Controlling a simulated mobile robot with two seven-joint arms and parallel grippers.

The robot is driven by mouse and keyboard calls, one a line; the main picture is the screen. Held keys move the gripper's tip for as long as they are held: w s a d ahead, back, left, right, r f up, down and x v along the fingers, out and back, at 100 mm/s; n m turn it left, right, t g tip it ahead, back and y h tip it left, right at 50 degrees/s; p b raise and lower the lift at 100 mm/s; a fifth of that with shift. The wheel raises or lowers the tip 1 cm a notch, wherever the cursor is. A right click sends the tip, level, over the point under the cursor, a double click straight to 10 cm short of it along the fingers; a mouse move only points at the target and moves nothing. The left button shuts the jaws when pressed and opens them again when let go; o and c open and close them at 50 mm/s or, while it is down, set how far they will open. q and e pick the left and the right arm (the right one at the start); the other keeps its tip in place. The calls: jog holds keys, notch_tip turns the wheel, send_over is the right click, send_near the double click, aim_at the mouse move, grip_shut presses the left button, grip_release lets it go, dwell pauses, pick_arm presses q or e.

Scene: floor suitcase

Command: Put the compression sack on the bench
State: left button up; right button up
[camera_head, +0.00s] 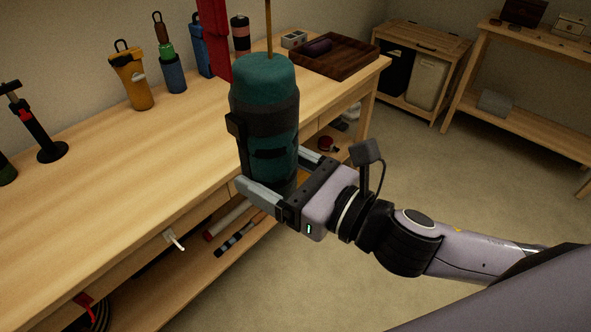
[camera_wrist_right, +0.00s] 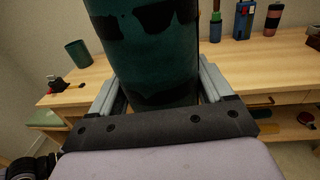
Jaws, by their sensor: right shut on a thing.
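The compression sack (camera_head: 264,115) is a dark teal upright cylinder with grey-black bands and straps. My right gripper (camera_head: 275,172) is shut on its lower part and holds it upright at the bench's front edge. In the right wrist view the sack (camera_wrist_right: 155,60) fills the space between the two fingers of the gripper (camera_wrist_right: 158,98). The wooden bench (camera_head: 120,190) runs along the left wall; the sack hides part of its edge, and I cannot tell whether they touch. My left gripper is not in view.
A yellow bottle (camera_head: 132,80), a blue bottle (camera_head: 172,73) and a red upright object (camera_head: 215,40) stand along the bench's back. A dark wooden tray (camera_head: 336,55) lies at its far end. A black stand (camera_head: 45,130) is at left. The bench's front middle is clear.

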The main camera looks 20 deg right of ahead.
jog(key=shift+a+r+n+g+y, duration=0.3)
jog(key=shift+a+r+y, duration=0.1)
jog(key=shift+a, duration=0.15)
jog(key=shift+w+a+f+n+g+y, duration=0.2)
jog(key=shift+a+f+n+g+y, duration=0.4)
jog(key=shift+g, duration=0.1)
jog(key=shift+w+a+f+n+g+y, duration=0.25)
jog(key=shift+a+f+n+g+y, duration=0.35)
jog(key=shift+f+g, duration=0.1)
jog(key=shift+w+a+f+n+g+y, duration=0.2)
jog(key=shift+a+f+n+g+y, duration=0.4)
jog(key=shift+g, duration=0.1)
jog(key=shift+w+a+f+n+g+y, duration=0.1)
jog(key=shift+a+f+n+g+y, duration=0.25)
jog(key=shift+a+g, duration=0.2)
